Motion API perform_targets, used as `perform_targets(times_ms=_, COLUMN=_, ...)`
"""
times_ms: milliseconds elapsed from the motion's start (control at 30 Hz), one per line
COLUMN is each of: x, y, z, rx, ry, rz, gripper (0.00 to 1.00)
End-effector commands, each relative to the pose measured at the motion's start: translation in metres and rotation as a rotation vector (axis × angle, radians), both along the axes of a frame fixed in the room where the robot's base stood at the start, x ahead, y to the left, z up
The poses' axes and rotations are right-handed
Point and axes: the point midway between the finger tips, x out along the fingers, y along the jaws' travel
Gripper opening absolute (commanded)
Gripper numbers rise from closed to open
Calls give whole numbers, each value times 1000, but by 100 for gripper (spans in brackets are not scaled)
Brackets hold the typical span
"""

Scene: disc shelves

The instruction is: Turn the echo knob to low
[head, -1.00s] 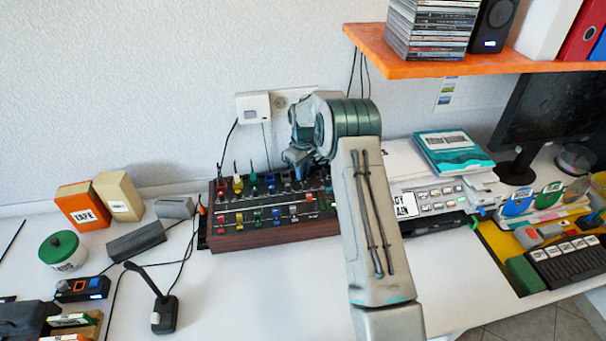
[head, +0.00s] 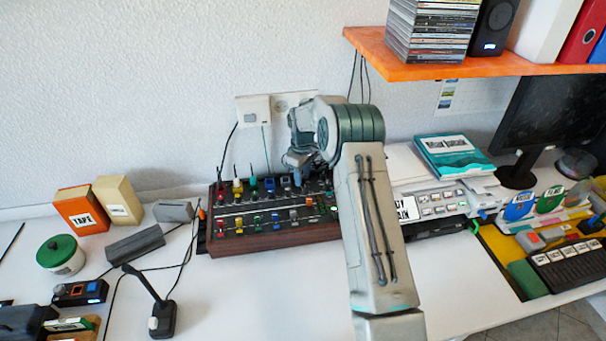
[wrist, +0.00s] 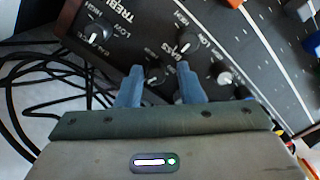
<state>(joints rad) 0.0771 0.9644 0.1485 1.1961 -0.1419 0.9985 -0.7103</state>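The mixer (head: 275,238), a dark panel with wooden sides and rows of coloured caps, stands on the white desk. In the wrist view its panel (wrist: 130,20) shows a knob by the "TREBLE" label (wrist: 97,35), a knob by "BASS" (wrist: 183,45) and another dark knob (wrist: 155,73) between my fingertips. I cannot read an echo label, so I cannot tell which knob is echo. My gripper (wrist: 160,72) has its two blue fingers apart, with a gap between them. In the head view it (head: 298,163) is over the mixer's back right part, partly hidden by my arm.
Black cables (wrist: 35,85) lie beside the mixer. A desk microphone (head: 163,318) stands in front at left. A printer-like device (head: 435,203) is right of my arm. An orange shelf (head: 440,70) overhangs at upper right.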

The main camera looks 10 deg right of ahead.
Motion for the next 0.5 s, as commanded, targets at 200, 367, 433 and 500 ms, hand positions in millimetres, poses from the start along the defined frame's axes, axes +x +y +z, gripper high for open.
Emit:
perform_targets(times_ms=200, x=4, y=-4, z=2, rx=-3, ry=-13, rz=-4, gripper=40)
perform_targets(times_ms=367, x=4, y=-6, z=2, rx=-4, ry=-16, rz=-7, gripper=40)
perform_targets(times_ms=433, x=4, y=-6, z=3, rx=-5, ry=-16, rz=-16, gripper=40)
perform_targets(times_ms=500, x=4, y=-7, z=3, rx=-6, ry=-16, rz=-40, gripper=40)
